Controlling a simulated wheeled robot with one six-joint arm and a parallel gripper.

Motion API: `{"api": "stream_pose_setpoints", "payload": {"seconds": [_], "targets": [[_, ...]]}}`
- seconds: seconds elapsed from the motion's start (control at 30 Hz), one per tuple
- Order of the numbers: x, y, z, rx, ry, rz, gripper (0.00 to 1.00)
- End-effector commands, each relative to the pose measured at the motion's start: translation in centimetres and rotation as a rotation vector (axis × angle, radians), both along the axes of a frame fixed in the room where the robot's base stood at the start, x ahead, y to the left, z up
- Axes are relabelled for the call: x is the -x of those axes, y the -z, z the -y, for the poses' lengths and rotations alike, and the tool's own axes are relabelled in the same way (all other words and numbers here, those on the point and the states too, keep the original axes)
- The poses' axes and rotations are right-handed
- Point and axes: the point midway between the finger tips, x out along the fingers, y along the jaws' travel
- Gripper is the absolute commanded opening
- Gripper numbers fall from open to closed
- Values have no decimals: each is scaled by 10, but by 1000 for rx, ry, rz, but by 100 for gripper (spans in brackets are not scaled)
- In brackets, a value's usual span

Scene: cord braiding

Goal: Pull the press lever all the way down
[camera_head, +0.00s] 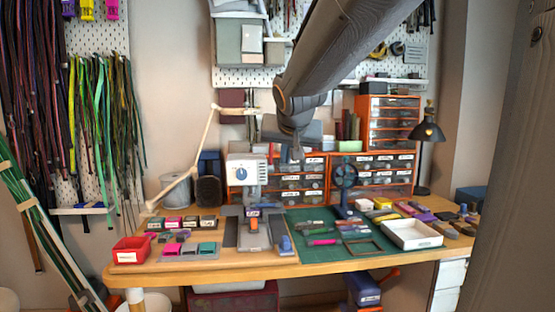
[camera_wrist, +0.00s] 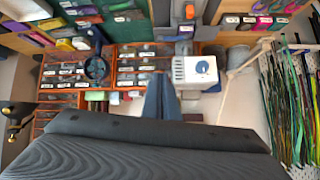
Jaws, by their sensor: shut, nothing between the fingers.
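The press has a white head (camera_head: 247,169) with a blue dial, above a grey base on the bench. The head also shows, upside down, in the wrist view (camera_wrist: 196,70). A grey bar with a blue end (camera_head: 286,243) lies low at the right of the base. I cannot tell surely whether it is the press lever. My gripper (camera_head: 297,154) points down, to the right of the white head in the head view. Its fingers are shut and empty, also seen in the wrist view (camera_wrist: 160,82). It appears apart from the press.
A green mat (camera_head: 322,254) with small tools and a white tray (camera_head: 414,234) lies right of the press. A red bin (camera_head: 131,250) and a cream jointed arm (camera_head: 176,186) stand left. Drawer cabinets (camera_head: 388,161) stand behind. A black lamp (camera_head: 428,131) is at right.

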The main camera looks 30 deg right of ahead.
Motion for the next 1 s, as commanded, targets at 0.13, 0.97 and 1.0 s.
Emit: {"api": "stream_pose_setpoints", "payload": {"seconds": [0.13, 0.97, 1.0], "targets": [[12, 4, -10, 1, -4, -3, 0], [40, 45, -56, -14, -79, -114, 0], [46, 61, -71, -20, -112, -160, 0]]}}
